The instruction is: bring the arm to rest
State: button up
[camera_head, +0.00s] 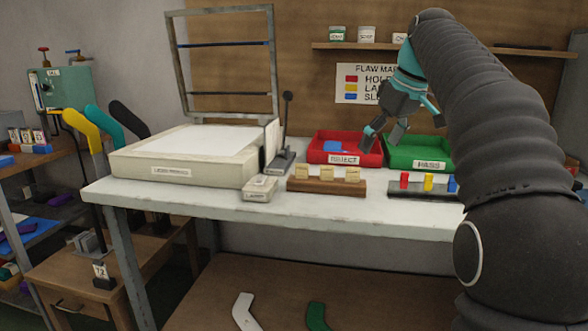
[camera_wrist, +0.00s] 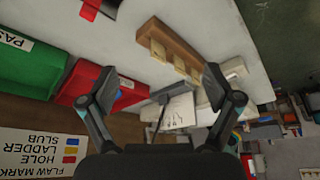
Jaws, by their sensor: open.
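My gripper (camera_head: 382,136) is in the air above the back of the table, in front of the gap between the red REJECT tray (camera_head: 318,155) and the green PASS tray (camera_head: 418,166). In the wrist view my gripper (camera_wrist: 152,84) has its two fingers wide apart with nothing between them. The arm arches up from the lower right of the head view and bends down to the gripper. A blue piece (camera_head: 336,147) lies in the red tray.
The white table (camera_head: 215,200) carries a light box (camera_head: 180,160), a small lever device (camera_head: 283,155), a wooden block with tan tabs (camera_head: 326,186) and a dark rack with coloured pieces (camera_head: 422,188). A flaw-mark sign (camera_head: 362,84) and shelf (camera_head: 450,48) are behind. Sock forms (camera_head: 88,130) stand left.

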jog(key=s+a+f+m+t+h, duration=0.1)
jog(key=s+f+m, duration=0.2)
jog(key=s+f, duration=1)
jog(key=s+a+f+m+t+h, duration=0.1)
jog(key=s+f+m, duration=0.3)
jog(key=s+f, duration=0.8)
jog(key=s, duration=0.6)
jog(key=shift+f+h, duration=0.3)
jog(key=shift+f, duration=0.05)
